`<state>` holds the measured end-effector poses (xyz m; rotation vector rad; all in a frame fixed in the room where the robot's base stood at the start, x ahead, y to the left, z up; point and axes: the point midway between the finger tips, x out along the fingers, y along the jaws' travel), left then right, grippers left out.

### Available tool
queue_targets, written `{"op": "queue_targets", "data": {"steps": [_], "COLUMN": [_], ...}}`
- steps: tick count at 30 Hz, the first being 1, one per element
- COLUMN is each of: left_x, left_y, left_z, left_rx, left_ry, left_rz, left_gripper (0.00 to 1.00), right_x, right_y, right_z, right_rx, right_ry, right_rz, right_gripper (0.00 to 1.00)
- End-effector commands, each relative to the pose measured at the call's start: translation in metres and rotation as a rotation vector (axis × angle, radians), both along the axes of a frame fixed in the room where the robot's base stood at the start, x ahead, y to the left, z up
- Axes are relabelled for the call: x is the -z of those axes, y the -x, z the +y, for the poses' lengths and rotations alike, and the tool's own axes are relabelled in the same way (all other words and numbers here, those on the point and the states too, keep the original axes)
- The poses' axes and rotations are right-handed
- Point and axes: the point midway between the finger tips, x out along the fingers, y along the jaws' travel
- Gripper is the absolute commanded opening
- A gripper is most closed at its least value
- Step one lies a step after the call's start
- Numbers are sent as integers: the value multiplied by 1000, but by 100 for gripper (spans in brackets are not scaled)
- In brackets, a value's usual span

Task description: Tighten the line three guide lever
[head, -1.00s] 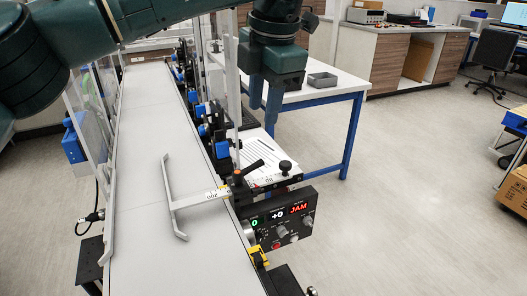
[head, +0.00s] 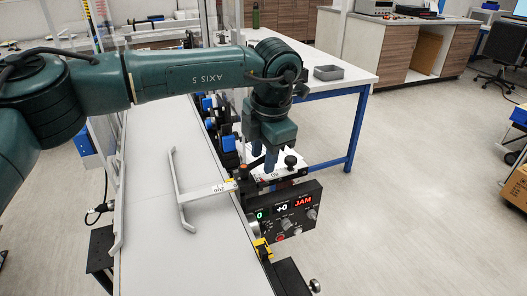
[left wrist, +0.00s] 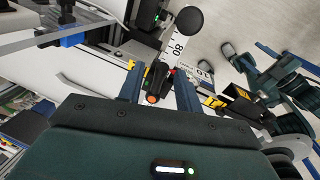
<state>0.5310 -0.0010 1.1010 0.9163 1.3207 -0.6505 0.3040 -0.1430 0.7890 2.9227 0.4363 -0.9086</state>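The guide lever, a black clamp handle with an orange button (left wrist: 152,98), shows in the left wrist view. It sits by the white scale bar (left wrist: 173,46), which joins the pale guide rail (head: 178,190) over the belt. My left gripper (head: 263,163) points down just over the clamp; its fingers hide most of the lever handle in the head view. In the left wrist view its fingers (left wrist: 158,92) are apart, with the clamp showing between them; contact cannot be told. My right gripper (left wrist: 236,56) shows small at the right of that view, its fingers apart.
A control box (head: 290,210) under the clamp reads green 0, white +0 and red JAM. A black round knob (head: 290,161) stands right of my fingers. The belt (head: 165,240) is bare. A white table (head: 345,82) with a grey tray (head: 328,72) stands behind.

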Motion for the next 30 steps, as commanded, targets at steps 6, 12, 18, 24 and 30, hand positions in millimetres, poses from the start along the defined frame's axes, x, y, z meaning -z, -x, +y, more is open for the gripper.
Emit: {"op": "queue_targets", "data": {"steps": [6, 12, 18, 24, 30], "left_x": [0, 0, 0, 0, 1], "left_y": [0, 0, 0, 0, 2], "left_z": [0, 0, 0, 0, -1], "left_rx": [0, 0, 0, 6, 59], "left_ry": [0, 0, 0, 0, 0], "left_rz": [1, 1, 1, 1, 1], "left_gripper": [27, 10, 0, 0, 0], "right_x": [0, -3, -4, -3, 3], "right_y": [0, -1, -2, 0, 3], "right_z": [0, 0, 0, 0, 2], "right_rx": [1, 2, 2, 1, 0], "right_ry": [0, -2, -3, -3, -6], "right_rz": [-1, -6, -9, -5, -1], "right_gripper": [47, 47, 47, 47, 47]}}
